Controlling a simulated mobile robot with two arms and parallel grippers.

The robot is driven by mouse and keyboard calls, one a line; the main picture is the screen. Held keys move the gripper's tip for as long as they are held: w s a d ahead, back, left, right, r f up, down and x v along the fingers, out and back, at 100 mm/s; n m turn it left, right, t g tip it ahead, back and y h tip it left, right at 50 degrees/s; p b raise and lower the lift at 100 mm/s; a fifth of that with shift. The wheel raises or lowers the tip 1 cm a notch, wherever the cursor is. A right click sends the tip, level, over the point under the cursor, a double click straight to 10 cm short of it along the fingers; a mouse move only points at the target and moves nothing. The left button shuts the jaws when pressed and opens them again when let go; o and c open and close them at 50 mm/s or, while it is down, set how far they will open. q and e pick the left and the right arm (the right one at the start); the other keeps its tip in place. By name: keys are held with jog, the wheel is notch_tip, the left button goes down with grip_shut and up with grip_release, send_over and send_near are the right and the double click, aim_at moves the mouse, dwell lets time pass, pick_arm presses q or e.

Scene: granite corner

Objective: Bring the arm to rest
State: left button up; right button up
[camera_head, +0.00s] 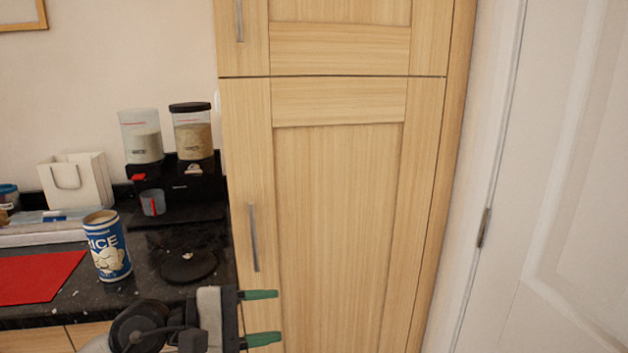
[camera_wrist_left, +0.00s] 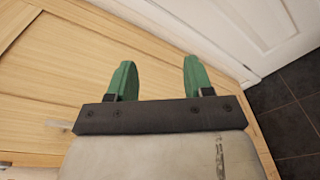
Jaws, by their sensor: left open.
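My left gripper (camera_head: 262,317) has two green fingers, spread apart with nothing between them. In the head view it is at the bottom, in front of the lower part of the tall wooden cabinet (camera_head: 338,220) and right of the counter's end. In the left wrist view the gripper (camera_wrist_left: 154,80) also shows empty, with the wooden cabinet front (camera_wrist_left: 60,75) beyond its fingers. I cannot tell whether the fingertips touch the cabinet. My right gripper is in neither view.
A blue RICE can (camera_head: 107,245) stands on the dark counter (camera_head: 150,285) beside a red mat (camera_head: 38,277). A black coffee machine (camera_head: 185,185) with two containers stands behind. A white door (camera_head: 560,190) is at the right. Dark tile floor (camera_wrist_left: 285,115) shows in the wrist view.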

pick_arm(q)
jog(key=a+r+n+t+y, duration=0.1)
jog(key=a+n+t+y, duration=0.15)
jog(key=n+t, duration=0.9)
jog(key=a+n+t+y, duration=0.2)
jog(key=a+n+t, duration=0.2)
jog(key=n, duration=1.4)
jog(key=s+a+f+n+g+y, duration=0.2)
jog(key=a+f+n+y, duration=0.2)
jog(key=f+n+y, duration=0.4)
jog(key=s+a+f+n+g+y, duration=0.25)
jog(key=f+n+y, duration=0.3)
jog(key=n, duration=0.55)
jog(key=s+f+n+g+h, duration=0.3)
jog(key=s+f+n+g, duration=0.95)
jog(key=s, duration=0.65)
notch_tip(320, 180, down, 25)
jog(key=m+g+p, duration=0.2)
jog(key=p, duration=0.2)
jog(key=s+a+f+p, duration=0.3)
jog(key=s+f, duration=0.9)
jog(key=s, duration=0.4)
jog(key=shift+s+a+f+m+g+y, duration=0.2)
jog(key=shift+s+f+m+g+y, duration=0.1)
jog(key=shift+s+g+y, duration=0.1)
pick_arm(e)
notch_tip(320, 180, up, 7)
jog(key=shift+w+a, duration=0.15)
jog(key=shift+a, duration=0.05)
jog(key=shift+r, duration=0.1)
